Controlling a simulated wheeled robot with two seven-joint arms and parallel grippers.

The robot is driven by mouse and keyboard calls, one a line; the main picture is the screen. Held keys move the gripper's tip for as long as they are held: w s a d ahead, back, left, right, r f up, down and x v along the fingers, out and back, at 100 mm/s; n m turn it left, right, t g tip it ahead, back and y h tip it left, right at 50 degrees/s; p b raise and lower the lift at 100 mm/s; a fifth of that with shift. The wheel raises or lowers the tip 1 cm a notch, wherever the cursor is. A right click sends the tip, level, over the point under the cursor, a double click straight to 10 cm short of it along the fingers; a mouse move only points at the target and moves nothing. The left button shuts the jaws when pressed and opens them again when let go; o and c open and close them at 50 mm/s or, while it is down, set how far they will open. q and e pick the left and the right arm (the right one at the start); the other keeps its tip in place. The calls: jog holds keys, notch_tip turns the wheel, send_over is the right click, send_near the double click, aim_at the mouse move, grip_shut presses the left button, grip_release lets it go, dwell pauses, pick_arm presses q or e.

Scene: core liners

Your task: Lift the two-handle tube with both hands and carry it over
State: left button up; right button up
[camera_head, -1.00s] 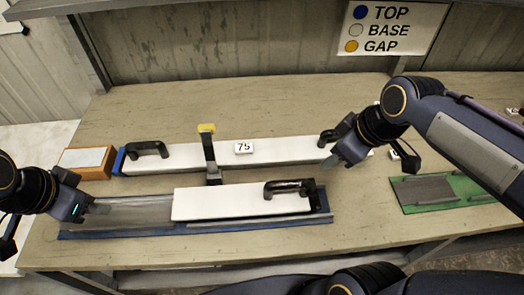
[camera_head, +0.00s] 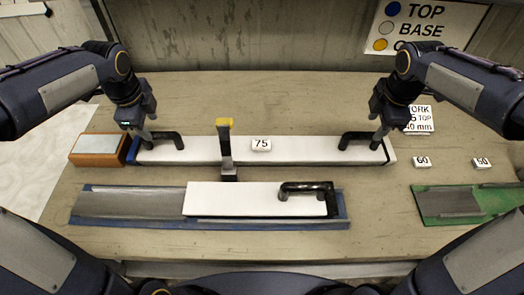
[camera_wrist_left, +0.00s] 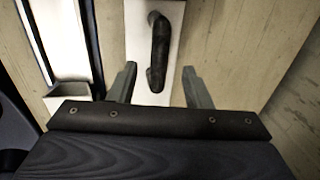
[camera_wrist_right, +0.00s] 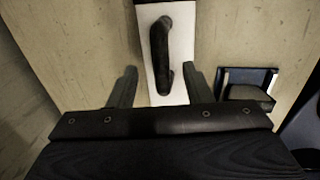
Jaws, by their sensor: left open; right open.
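The two-handle tube (camera_head: 290,150) is a long white bar lying at the back of the bench, with a black handle near each end. My left gripper (camera_head: 147,137) is over the left handle (camera_head: 166,141). In the left wrist view the handle (camera_wrist_left: 158,50) runs between the open fingers (camera_wrist_left: 157,85), touching neither. My right gripper (camera_head: 379,135) is over the right handle (camera_head: 358,140). In the right wrist view the handle (camera_wrist_right: 160,55) lies between the open fingers (camera_wrist_right: 157,88), apart from both.
A shorter white piece (camera_head: 235,199) with one black handle lies on a blue tray (camera_head: 90,210) in front. A yellow-topped post (camera_head: 226,150) stands at the tube's front edge. A wooden block (camera_head: 96,150) is left; a green tray (camera_head: 430,208) and number tags (camera_head: 422,161) are right.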

aim_at(157, 134)
pick_arm(q)
jog(key=f, duration=0.3)
jog(key=w+f, duration=0.1)
jog(key=f, duration=0.2)
jog(key=shift+w+f, duration=0.15)
jog(key=shift+f, duration=0.05)
pick_arm(e)
jog(key=f, duration=0.3)
jog(key=w+f, duration=0.1)
jog(key=f, duration=0.2)
jog(key=shift+w+f, duration=0.1)
jog(key=shift+f, duration=0.1)
pick_arm(q)
jog(key=shift+c, duration=0.4)
pick_arm(e)
jog(key=shift+c, duration=0.4)
pick_arm(q)
grip_shut()
pick_arm(e)
grip_shut()
pick_arm(q)
jog(key=shift+w+r, duration=0.15)
jog(key=shift+r, duration=0.1)
pick_arm(e)
jog(key=shift+w+r, duration=0.15)
jog(key=shift+r, duration=0.05)
